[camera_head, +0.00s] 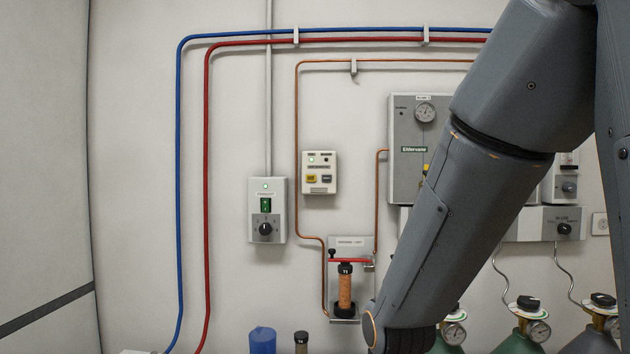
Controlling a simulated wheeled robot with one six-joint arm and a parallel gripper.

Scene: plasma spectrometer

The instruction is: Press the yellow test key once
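The yellow test key (311,179) is a small yellow button on the left of a cream wall box (319,188). A dark grey key (327,179) sits right beside it. A green light is lit at the top of the box. My grey arm reaches down across the right side of the view, clear of the box. My gripper is not in the picture.
Left of the box is a grey control box (267,210) with a green switch and black knob. A copper pipe (297,150) runs close beside the cream box. Below is a red-handled fitting (349,261). Gas cylinders (524,338) stand lower right.

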